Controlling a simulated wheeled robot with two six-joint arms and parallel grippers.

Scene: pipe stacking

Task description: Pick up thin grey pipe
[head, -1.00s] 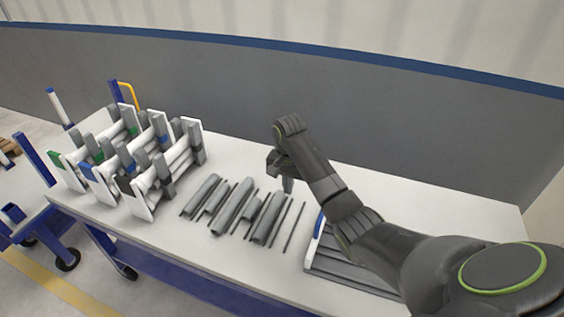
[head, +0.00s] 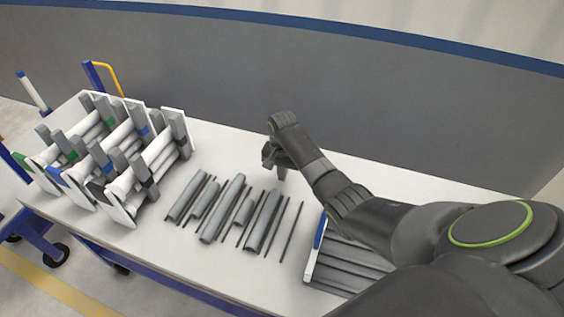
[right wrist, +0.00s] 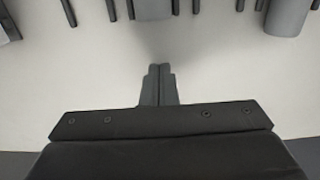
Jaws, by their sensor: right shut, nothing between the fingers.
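Several thin dark grey pipes lie on the white table among thicker grey pipes. The rightmost thin grey pipe (head: 291,231) lies alone at the right end of the row. A thicker grey pipe (head: 262,221) lies to its left. My right gripper (head: 276,166) is above the table just behind the row, its fingers together and empty. In the right wrist view the closed fingers (right wrist: 159,84) point at bare table, with ends of thin pipes (right wrist: 175,6) and thick pipes (right wrist: 288,16) along the top edge. The left gripper is not in view.
Racks with white pipes (head: 122,184) and green, blue and black marks stand at the left of the white table (head: 180,262). A holder with grey pipes (head: 345,262) sits at the right under my right arm. A grey wall (head: 220,92) runs behind.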

